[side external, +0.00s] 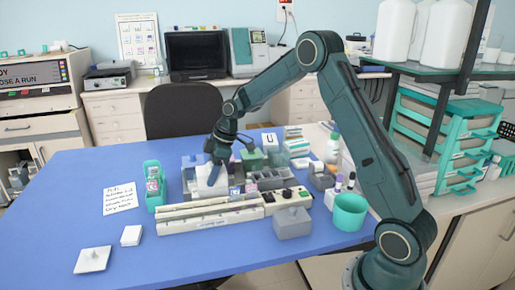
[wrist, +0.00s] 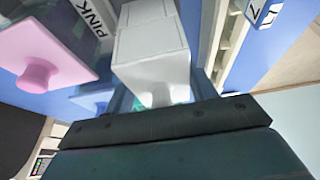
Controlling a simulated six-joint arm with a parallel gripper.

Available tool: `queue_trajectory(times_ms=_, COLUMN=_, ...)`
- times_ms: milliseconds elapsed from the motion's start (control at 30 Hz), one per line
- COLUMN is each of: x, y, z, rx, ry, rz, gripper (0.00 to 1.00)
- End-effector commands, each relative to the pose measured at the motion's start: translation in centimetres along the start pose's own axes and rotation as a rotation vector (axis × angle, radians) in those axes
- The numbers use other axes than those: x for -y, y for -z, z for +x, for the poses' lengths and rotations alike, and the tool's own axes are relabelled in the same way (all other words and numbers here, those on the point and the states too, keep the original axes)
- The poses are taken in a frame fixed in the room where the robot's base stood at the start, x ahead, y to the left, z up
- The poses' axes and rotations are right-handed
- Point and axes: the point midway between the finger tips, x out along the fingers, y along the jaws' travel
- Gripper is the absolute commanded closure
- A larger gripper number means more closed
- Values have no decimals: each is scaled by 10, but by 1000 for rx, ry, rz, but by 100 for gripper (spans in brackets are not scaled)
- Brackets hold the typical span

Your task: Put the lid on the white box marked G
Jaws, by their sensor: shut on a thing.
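My gripper (side external: 215,160) is among the staining boxes near the middle of the blue table, pointing down. In the side view a white box-like shape (side external: 212,182) shows right below the gripper. I cannot tell there where lid and box divide, or whether the lid is seated. No G mark is readable in either view. Another whitish knobbed lid (side external: 93,260) lies flat at the table's front left.
A pink knobbed lid (wrist: 45,62) by a "PINK" label is close beside. A long pale rack (side external: 210,218) lies in front. A grey lidded box (side external: 292,223), teal cup (side external: 349,212) and teal holder (side external: 154,190) stand around. The front table is mostly clear.

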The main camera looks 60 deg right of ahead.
Motion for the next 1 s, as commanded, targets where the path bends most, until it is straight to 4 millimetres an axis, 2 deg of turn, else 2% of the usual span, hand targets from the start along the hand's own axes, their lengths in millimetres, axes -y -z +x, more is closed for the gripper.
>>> queue_trajectory(times_ms=33, x=0, y=0, z=1, rx=0, ry=0, rz=0, gripper=66)
queue_trajectory(times_ms=67, x=0, y=0, z=0, rx=0, ry=0, rz=0, gripper=40)
queue_trajectory(times_ms=167, x=0, y=0, z=0, rx=0, ry=0, rz=0, gripper=21)
queue_trajectory(times_ms=200, x=0, y=0, z=0, rx=0, ry=0, rz=0, gripper=19)
queue_trajectory(times_ms=667, x=0, y=0, z=-6, rx=0, ry=-1, rz=0, gripper=19)
queue_trajectory(times_ms=867, x=-1, y=0, z=-26, rx=-1, ry=-3, rz=0, gripper=19)
queue_trajectory(times_ms=1000, x=-1, y=0, z=-47, rx=-2, ry=-4, rz=0, gripper=19)
